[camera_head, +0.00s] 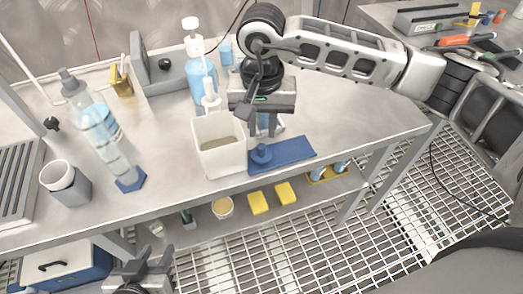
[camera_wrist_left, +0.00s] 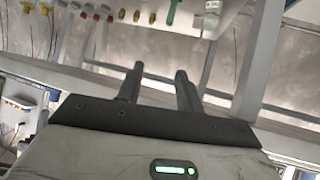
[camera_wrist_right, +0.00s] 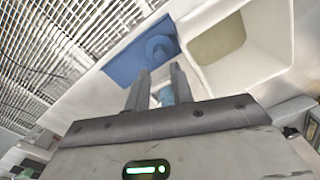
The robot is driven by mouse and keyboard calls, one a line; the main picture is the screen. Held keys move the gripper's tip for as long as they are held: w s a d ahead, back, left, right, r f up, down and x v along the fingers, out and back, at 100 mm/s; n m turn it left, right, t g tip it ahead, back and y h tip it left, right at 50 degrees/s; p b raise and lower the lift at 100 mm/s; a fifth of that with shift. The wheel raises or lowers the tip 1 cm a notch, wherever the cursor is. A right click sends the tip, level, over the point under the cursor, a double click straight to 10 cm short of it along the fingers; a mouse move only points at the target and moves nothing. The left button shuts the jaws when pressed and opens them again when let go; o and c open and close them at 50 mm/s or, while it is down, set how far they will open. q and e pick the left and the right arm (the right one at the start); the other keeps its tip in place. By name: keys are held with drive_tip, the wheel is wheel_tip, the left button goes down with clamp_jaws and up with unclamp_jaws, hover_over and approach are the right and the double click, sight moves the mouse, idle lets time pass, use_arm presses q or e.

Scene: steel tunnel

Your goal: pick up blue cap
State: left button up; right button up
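The blue cap (camera_head: 261,155) sits on a blue mat (camera_head: 292,152) on the steel bench, beside a white square bin (camera_head: 218,157). In the right wrist view the cap (camera_wrist_right: 160,47) shows beyond the fingertips, on the mat (camera_wrist_right: 125,66) next to the bin (camera_wrist_right: 240,50). My right gripper (camera_head: 262,130) is open, fingers down, above and behind the cap and apart from it. A clear, bluish item (camera_wrist_right: 166,96) shows between or behind its fingers; I cannot tell which. My left gripper (camera_head: 142,268) is open and empty, low in front of the bench; its fingers (camera_wrist_left: 158,82) stand apart.
A clear bottle (camera_head: 98,130) leans at the left, near a grey cup (camera_head: 66,184). A blue pump bottle (camera_head: 196,80) stands behind the bin. Yellow sponges (camera_head: 258,203) lie on the lower shelf. The bench right of the mat is clear.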

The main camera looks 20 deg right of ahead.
sight(261, 146)
drive_tip(key=f, duration=0.3)
drive_tip(key=f+p, duration=0.1)
drive_tip(key=shift+s+a+f, duration=0.15)
drive_tip(key=shift+s, duration=0.2)
drive_tip(key=shift+f, duration=0.55)
clamp_jaws()
